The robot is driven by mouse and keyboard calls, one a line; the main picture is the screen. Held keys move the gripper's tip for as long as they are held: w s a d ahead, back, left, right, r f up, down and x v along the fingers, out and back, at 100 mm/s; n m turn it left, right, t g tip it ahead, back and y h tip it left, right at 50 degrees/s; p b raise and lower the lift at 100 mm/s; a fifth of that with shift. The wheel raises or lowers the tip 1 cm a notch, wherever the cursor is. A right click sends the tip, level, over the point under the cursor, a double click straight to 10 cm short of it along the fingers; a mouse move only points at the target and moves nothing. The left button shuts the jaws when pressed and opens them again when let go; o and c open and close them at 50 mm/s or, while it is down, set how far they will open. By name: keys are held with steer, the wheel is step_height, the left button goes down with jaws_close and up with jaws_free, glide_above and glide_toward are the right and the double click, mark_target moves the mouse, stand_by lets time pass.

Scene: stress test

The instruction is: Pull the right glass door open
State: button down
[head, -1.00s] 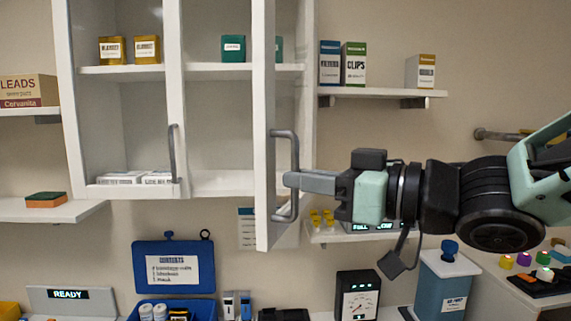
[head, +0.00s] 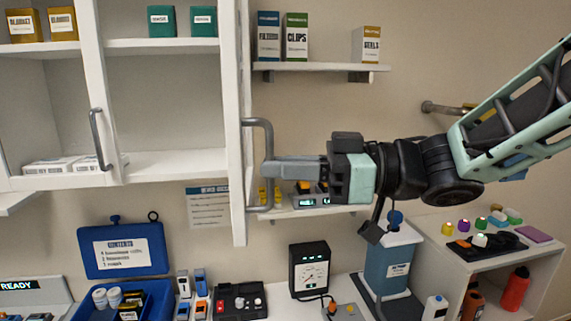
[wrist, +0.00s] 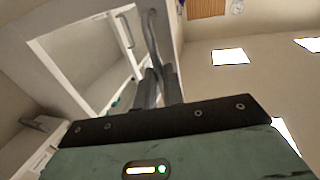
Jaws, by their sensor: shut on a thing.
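The right glass door (head: 234,120) of the white wall cabinet stands swung out, seen nearly edge-on in the head view. Its grey bar handle (head: 268,140) is on the door's right side in the picture. My gripper (head: 272,170) comes in from the right and is shut on the handle's upright bar. The wrist view also shows my gripper's fingers (wrist: 158,88) closed at the handle (wrist: 153,40). The left door's handle (head: 100,138) hangs at the closed left door. The opened right compartment (head: 165,100) shows two green boxes (head: 185,21) on its upper shelf.
A wall shelf (head: 320,67) with several boxes is right of the door. A lower shelf (head: 330,211) sits behind my gripper.

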steer(key=shift+w+d+r+m+t, duration=0.15)
steer(key=shift+w+t, duration=0.1)
steer(key=shift+w, duration=0.15)
steer(key=shift+w+d+m+t, duration=0.15)
steer(key=shift+w+t, duration=0.1)
steer(key=shift+w, duration=0.15)
steer(key=c, duration=1.5)
jaws_free()
steer(key=shift+w+a, duration=0.15)
steer(key=shift+w, duration=0.2)
steer(key=shift+s, duration=0.2)
steer(key=shift+s, duration=0.1)
steer(key=shift+s+d+b, duration=0.15)
steer(key=shift+d+b, duration=1.55)
steer(key=shift+d, duration=2.6)
steer(key=shift+s+d+b, duration=0.15)
steer(key=shift+d+b, duration=1.5)
steer(key=shift+d, duration=2.65)
